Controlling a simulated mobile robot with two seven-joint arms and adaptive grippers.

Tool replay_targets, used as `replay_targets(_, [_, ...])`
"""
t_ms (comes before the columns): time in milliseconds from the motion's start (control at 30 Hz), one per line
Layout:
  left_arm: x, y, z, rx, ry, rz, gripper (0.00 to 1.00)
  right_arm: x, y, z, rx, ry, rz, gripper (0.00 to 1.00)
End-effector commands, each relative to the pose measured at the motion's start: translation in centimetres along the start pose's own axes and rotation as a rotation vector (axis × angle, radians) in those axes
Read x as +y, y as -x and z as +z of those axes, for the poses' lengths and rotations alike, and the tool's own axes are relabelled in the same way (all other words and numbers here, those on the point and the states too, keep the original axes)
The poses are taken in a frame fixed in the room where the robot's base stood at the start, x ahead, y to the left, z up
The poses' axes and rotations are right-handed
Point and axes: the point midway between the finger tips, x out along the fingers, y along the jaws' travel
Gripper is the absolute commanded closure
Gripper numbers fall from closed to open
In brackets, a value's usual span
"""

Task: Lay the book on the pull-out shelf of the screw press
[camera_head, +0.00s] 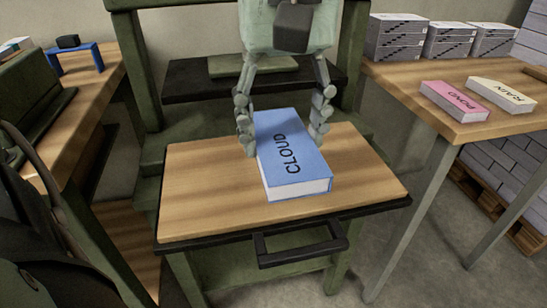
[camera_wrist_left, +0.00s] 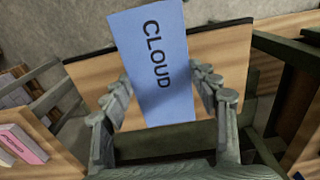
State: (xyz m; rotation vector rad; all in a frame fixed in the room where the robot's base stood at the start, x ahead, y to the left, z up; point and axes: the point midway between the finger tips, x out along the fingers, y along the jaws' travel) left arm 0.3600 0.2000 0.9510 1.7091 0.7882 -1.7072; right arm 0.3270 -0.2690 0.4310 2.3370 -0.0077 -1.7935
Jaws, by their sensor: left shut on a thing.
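The blue book (camera_head: 293,170), marked CLOUD, is level, cover up, over the wooden pull-out shelf (camera_head: 205,205) of the green screw press (camera_head: 345,75). My left gripper (camera_head: 283,143) comes down from above, its fingers shut on the two long sides of the book. In the left wrist view, the book (camera_wrist_left: 160,65) sits between the fingers and covers part of the shelf (camera_wrist_left: 225,60) and its edge. It looks a little above the shelf, but I cannot tell the gap for sure. My right gripper is not in view.
The shelf has a dark front handle (camera_head: 300,245) and bare wood on both sides of the book. A table at right holds a pink POND book (camera_head: 453,101), a cream RAIN book (camera_head: 500,95) and stacked books (camera_head: 397,37). A bench (camera_head: 95,100) stands at left.

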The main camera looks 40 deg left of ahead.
Motion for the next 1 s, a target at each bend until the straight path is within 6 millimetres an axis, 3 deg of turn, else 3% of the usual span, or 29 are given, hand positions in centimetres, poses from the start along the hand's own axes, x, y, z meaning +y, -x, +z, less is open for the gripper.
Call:
replay_targets(233, [0.8,-3.0,-4.5,-0.006,0.005,0.000,0.75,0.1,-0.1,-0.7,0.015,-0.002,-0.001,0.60])
replay_targets(500, [1.6,-6.1,-9.9,-0.003,0.003,0.000,0.75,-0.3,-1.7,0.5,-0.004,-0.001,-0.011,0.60])
replay_targets(767, [1.7,-7.6,-11.1,-0.001,0.000,-0.001,0.75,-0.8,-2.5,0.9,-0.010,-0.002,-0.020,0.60])
replay_targets(1000, [1.7,-10.8,-11.0,-0.003,0.000,-0.001,0.75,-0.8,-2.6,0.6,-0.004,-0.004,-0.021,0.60])
